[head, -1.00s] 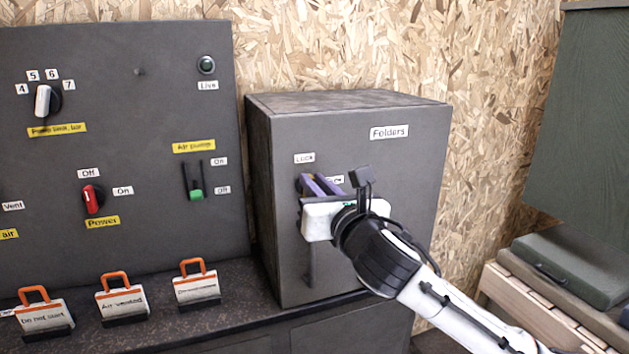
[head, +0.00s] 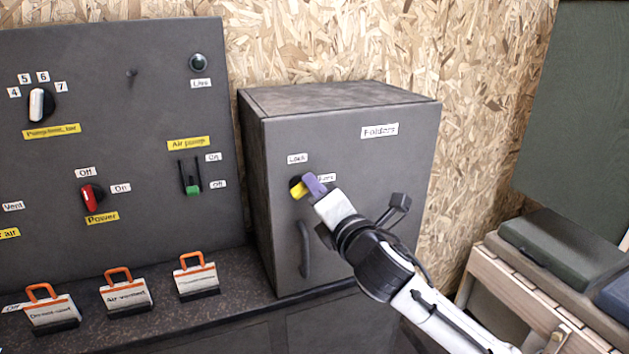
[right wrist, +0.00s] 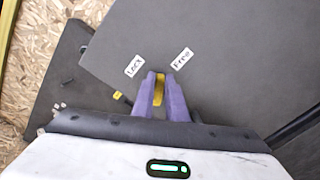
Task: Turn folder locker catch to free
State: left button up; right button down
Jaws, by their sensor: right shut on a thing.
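The folder locker (head: 345,230) is a grey box with a "Folders" label on its door. Its catch (head: 297,189) is a yellow piece on a dark round base at the door's upper left, below the "Lock" label (head: 297,158) and left of the "Free" label (head: 327,178). My right gripper (head: 312,186) has purple fingers shut on the catch. In the right wrist view the yellow catch (right wrist: 158,90) sits between both fingers and points up between the two labels. The fingers hide part of it in the head view. My left gripper is not in view.
A dark door handle (head: 305,250) stands below the catch, close to my right gripper. A control panel (head: 120,150) with a red power knob (head: 91,198) is at left. Several orange-handled tags (head: 196,277) stand on the bench. Cases (head: 565,255) lie on a wooden pallet at right.

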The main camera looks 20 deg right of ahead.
jog(key=m, duration=0.3)
jog(key=f+m+p, duration=0.1)
jog(key=m, duration=0.2)
jog(key=shift+d+f, duration=0.15)
jog(key=shift+m, duration=0.3)
jog(key=c, duration=1.8)
grip_release()
jog(key=shift+o, duration=0.2)
jog(key=shift+s, duration=0.15)
jog(key=s, duration=1)
jog(key=shift+d+b, duration=0.15)
jog(key=shift+b, duration=0.25)
